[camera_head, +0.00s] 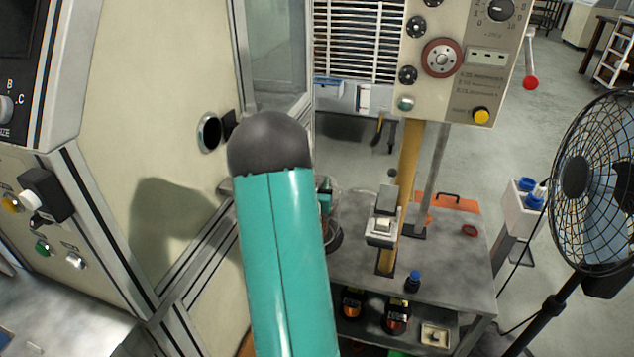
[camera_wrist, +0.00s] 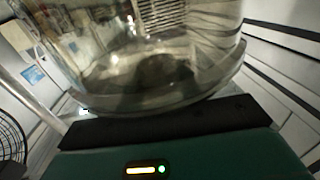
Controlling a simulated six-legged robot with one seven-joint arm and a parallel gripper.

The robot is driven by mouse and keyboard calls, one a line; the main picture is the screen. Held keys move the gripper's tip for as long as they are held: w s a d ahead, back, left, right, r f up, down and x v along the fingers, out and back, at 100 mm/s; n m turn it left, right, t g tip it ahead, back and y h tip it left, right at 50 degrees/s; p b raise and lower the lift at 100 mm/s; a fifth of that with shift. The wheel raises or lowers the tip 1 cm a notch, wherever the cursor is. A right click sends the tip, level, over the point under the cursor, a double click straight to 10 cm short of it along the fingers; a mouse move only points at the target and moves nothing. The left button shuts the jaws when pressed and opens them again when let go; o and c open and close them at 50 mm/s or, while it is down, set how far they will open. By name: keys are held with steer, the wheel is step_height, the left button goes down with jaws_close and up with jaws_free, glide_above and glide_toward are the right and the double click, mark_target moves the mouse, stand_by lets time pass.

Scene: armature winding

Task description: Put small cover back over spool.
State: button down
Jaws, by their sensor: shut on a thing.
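My gripper (camera_head: 325,193) is mostly hidden behind my own teal arm in the head view. It is shut on the small cover, a clear, rounded see-through shell. In the wrist view the cover (camera_wrist: 165,75) fills the upper middle, close in front of the black edge of my gripper's body; the fingertips do not show. In the head view only a strip of the cover (camera_head: 334,212) shows to the right of my arm, at the left edge of the grey bench. Two copper-coloured spools, a left one (camera_head: 352,304) and a right one (camera_head: 397,317), sit on the shelf below the bench top.
The grey bench (camera_head: 455,262) carries a yellow post (camera_head: 410,190), a small white-and-grey device (camera_head: 383,220) and a blue-capped bottle (camera_head: 413,281). A beige machine cabinet (camera_head: 130,110) stands close on the left. A black fan (camera_head: 600,175) stands on the right.

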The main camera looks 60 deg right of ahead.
steer(key=shift+f, duration=1.3)
steer(key=c, duration=0.8)
jaws_free()
steer(key=shift+c, duration=0.2)
steer(key=v, duration=1.3)
steer(key=shift+a, duration=0.4)
steer(key=shift+s, duration=0.1)
